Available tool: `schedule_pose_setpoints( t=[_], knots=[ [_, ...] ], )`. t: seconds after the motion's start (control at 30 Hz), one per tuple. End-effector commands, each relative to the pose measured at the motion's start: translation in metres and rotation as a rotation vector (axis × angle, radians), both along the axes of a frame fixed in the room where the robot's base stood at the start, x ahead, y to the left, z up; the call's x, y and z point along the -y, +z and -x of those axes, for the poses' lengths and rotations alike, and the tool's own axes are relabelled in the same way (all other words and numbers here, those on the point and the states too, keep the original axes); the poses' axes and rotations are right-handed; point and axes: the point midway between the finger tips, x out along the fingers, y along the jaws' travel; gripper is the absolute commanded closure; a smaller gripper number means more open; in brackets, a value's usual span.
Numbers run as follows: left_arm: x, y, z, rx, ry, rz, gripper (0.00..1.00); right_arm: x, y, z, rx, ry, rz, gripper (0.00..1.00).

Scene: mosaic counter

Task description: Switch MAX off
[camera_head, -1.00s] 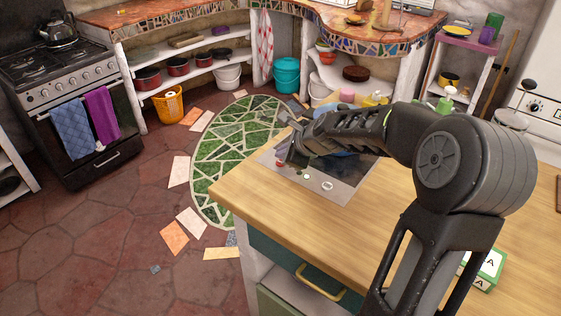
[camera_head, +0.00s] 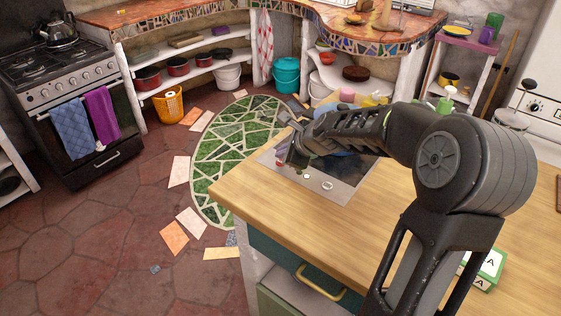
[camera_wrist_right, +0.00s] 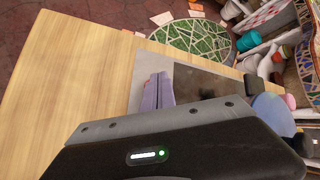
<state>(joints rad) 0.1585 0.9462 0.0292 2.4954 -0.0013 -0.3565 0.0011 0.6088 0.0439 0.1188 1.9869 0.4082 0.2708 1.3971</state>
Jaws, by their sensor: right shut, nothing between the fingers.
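A grey panel (camera_head: 343,190) with a dark glossy area is set into the wooden counter; it also shows in the right wrist view (camera_wrist_right: 143,66). A pale ring-shaped control (camera_head: 327,185) and a small round control (camera_head: 307,176) sit on its near strip. I cannot read any MAX label, so I cannot tell which control it is. My right gripper (camera_head: 284,158) is shut and empty over the panel's left end, and hides part of it. Its fingers show side by side in the right wrist view (camera_wrist_right: 158,90). Whether they touch the panel is unclear. My left gripper is not in view.
The wooden counter (camera_head: 270,205) is mostly clear in front of the panel. Bottles and a pink item (camera_head: 347,95) stand behind it. A green-and-white box (camera_head: 490,263) lies at the right. A green mosaic (camera_head: 212,165) covers the floor beyond the counter.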

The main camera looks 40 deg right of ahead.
Motion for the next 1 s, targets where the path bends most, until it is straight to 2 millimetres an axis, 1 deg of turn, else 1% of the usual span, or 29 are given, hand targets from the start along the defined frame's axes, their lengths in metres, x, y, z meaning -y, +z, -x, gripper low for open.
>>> schedule_pose_setpoints(
  t=[0.2,1.0],
  knots=[
    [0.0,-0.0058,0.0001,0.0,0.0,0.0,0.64,-0.0001,-0.0083,0.0003,-0.001,0.0,-0.001,1.0],
    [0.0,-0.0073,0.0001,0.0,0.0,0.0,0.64,-0.0004,-0.0106,0.0001,-0.001,0.001,-0.001,1.0]
  ],
)
